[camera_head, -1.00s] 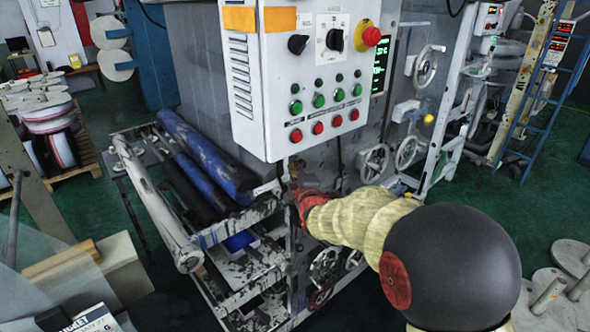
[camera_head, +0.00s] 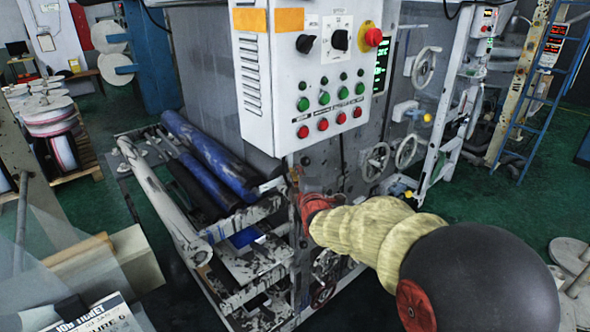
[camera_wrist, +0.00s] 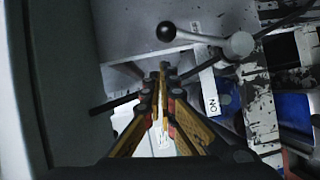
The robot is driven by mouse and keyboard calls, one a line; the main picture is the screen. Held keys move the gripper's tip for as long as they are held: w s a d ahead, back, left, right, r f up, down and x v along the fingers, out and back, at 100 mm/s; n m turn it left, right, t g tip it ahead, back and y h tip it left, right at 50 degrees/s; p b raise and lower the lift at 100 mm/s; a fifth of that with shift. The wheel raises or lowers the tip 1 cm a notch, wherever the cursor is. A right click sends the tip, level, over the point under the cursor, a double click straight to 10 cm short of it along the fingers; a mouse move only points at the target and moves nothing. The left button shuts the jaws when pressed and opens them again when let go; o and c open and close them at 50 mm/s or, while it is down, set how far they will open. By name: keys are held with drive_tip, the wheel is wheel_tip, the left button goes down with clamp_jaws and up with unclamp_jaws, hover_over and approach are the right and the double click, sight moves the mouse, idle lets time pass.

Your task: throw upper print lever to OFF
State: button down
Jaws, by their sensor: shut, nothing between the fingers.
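In the wrist view a lever with a black ball knob (camera_wrist: 167,31) and a pale metal arm runs right to a round hub (camera_wrist: 240,45). A white label (camera_wrist: 210,103) reading ON, turned on its side, sits below the hub. My gripper (camera_wrist: 164,68) is shut and empty, its fingertips just below the knob in the picture; I cannot tell whether they touch anything. In the head view my gripper (camera_head: 303,190) is small at the machine's side, below the control box, largely hidden by my arm. I cannot make out the lever there.
A white control box (camera_head: 310,85) with knobs and buttons overhangs the gripper's area. Blue rollers (camera_head: 205,155) in a metal frame stand left of it. Handwheels (camera_head: 407,151) are to the right. A dark rod (camera_wrist: 113,103) lies left of the fingers.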

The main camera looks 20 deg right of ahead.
drive_tip(key=v, duration=0.7)
drive_tip(key=shift+s+r+p, duration=0.2)
drive_tip(key=shift+s+p, duration=0.05)
drive_tip(key=shift+p, duration=0.05)
drive_tip(key=shift+a, duration=0.15)
drive_tip(key=s+a+f+m+g+y, duration=0.2)
drive_tip(key=s+f+m+g, duration=0.65)
drive_tip(key=f, duration=0.55)
drive_tip(key=s+a+r+m+g+y, duration=0.1)
drive_tip(key=s+a+m+g, duration=0.15)
drive_tip(key=s, duration=0.85)
drive_tip(key=s+a+r+m+g, duration=0.15)
drive_tip(key=s+a+m, duration=0.25)
drive_tip(key=s, duration=0.6)
drive_tip(key=s+a+r+t, duration=0.1)
drive_tip(key=s+a+r, duration=0.1)
drive_tip(key=s+r, duration=0.2)
drive_tip(key=shift+s+r+n, duration=0.25)
drive_tip(key=shift+r+n, duration=0.05)
drive_tip(key=shift+r, duration=1)
